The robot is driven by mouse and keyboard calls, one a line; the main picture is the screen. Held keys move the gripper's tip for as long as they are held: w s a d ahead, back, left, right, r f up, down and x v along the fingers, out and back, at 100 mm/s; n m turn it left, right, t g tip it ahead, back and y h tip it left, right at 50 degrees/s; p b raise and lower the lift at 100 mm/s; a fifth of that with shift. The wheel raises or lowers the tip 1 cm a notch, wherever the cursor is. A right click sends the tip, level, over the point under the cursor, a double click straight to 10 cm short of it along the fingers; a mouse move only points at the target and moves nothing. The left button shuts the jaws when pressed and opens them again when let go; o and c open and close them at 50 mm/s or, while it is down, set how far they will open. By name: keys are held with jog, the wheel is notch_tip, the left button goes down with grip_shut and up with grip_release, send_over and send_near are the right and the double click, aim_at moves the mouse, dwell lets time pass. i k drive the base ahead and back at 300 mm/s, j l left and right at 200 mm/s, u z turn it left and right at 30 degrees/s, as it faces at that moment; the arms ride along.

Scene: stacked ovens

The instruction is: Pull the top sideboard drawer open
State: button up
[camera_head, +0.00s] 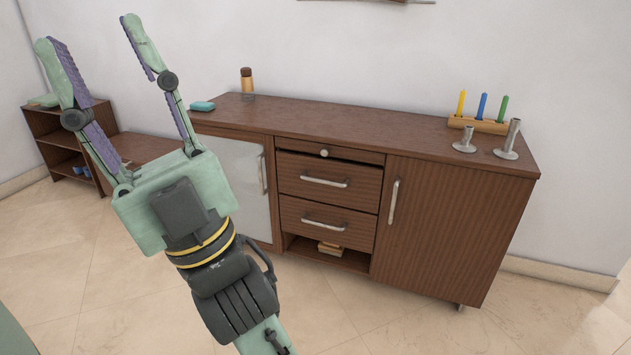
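The brown wooden sideboard (440,215) stands against the wall. In its middle column, a thin front with a round knob (324,153) sits just under the top. Below it is the upper drawer (290,178) with a silver bar handle (324,182), and under that a similar lower drawer (290,215). A dark gap shows above the upper drawer; I cannot tell whether it is slightly open. My gripper (88,32) is open and empty, fingers pointing up in the picture, left of the drawers and touching no handle.
The sideboard has a pale door on the left (230,175) and a wooden door with a handle (393,201) on the right. Candle holders (480,124), metal candlesticks (511,140) and a brown-topped bottle (247,82) stand on top. The floor in front is clear.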

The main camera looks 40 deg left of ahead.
aim_at(355, 184)
jog(key=l+u, duration=0.1)
jog(key=u, duration=0.85)
jog(key=i+l+u, duration=0.1)
jog(key=i, duration=1)
